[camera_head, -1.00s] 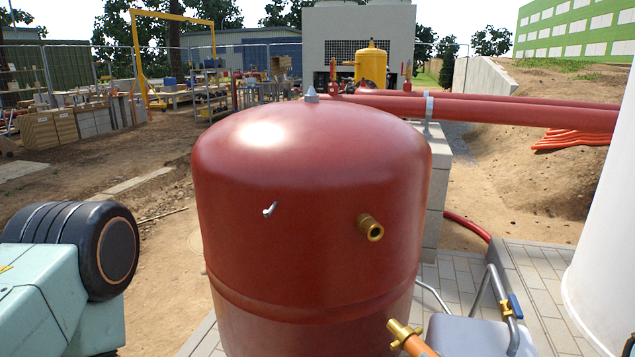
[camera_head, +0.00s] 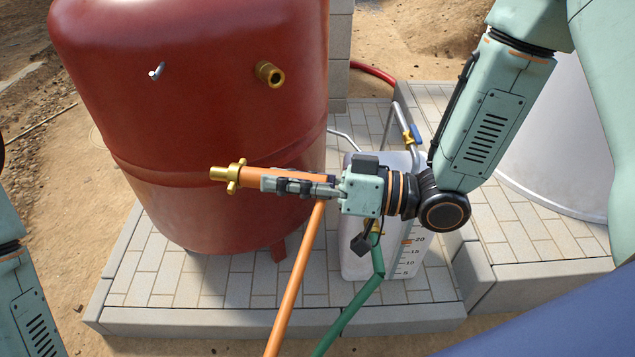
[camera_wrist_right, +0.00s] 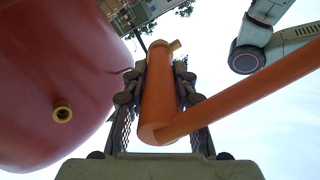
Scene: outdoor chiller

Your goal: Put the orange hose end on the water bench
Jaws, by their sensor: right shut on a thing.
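The orange hose end (camera_head: 262,175) has a brass fitting (camera_head: 233,176) on its tip, which points left in the head view. My right gripper (camera_head: 295,186) is shut on it and holds it about level in front of the red tank. The orange hose (camera_head: 296,275) hangs down from the gripper toward the bottom edge. In the right wrist view the hose end (camera_wrist_right: 160,90) lies between the two fingers, with the hose leading off to the right. My left gripper is out of view; only part of that arm shows at the left edge. I cannot make out a water bench.
The red tank (camera_head: 200,110) stands on a paved slab (camera_head: 240,320); a brass outlet (camera_head: 269,74) sticks out from it. A pale graduated container (camera_head: 408,255) stands behind my right wrist, with a green hose (camera_head: 352,310) in front. Bare ground lies left of the slab.

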